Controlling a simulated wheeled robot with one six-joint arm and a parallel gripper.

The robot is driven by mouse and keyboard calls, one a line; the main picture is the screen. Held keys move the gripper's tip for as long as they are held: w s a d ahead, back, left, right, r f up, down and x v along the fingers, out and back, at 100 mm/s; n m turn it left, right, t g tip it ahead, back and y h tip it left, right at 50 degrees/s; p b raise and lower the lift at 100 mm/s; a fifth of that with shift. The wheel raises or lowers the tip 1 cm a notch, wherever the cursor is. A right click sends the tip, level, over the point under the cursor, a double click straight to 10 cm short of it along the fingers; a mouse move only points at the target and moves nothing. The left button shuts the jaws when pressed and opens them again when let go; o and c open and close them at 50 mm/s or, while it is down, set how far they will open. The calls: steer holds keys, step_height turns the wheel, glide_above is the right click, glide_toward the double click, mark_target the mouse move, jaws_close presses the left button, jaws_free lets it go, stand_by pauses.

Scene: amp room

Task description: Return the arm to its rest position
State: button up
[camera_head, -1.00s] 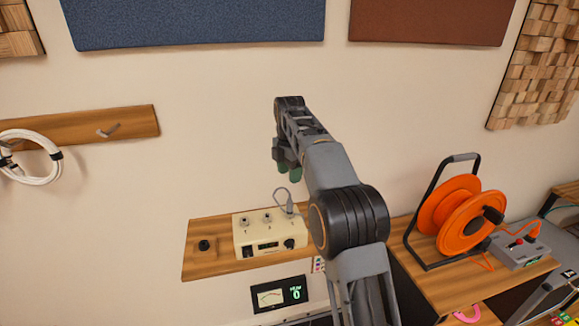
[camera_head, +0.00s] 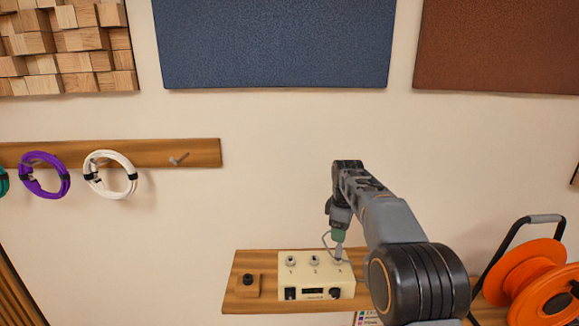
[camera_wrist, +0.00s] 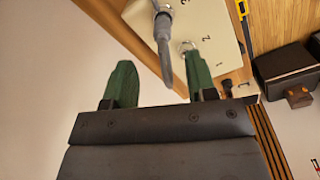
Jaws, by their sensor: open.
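My gripper (camera_head: 339,233) is on my raised arm, its green fingers pointing down just above a cream box (camera_head: 316,270) with jacks numbered 1 to 3. In the wrist view my gripper (camera_wrist: 160,82) is open, its two green fingers well apart. A grey plug with its cable (camera_wrist: 163,38) stands at the box near number 3 and reaches into the space between the fingers. I see no finger touching it. In the head view the plug (camera_head: 339,253) is right under the fingertips, partly hidden by them.
An orange cable reel (camera_head: 535,278) stands at the right. Coiled cables (camera_head: 110,174) hang on a wooden rail (camera_head: 205,153) at the left.

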steer(key=s+f+m+t, duration=0.1)
steer(key=s+m, duration=0.5)
steer(key=s, duration=0.8)
steer(key=s+f+m+t, duration=0.1)
steer(key=s+m+t, duration=0.2)
steer(key=s, duration=1.2)
steer(key=shift+f+m, duration=0.35)
steer(key=shift+m, duration=1.55)
steer(key=shift+c, duration=0.4)
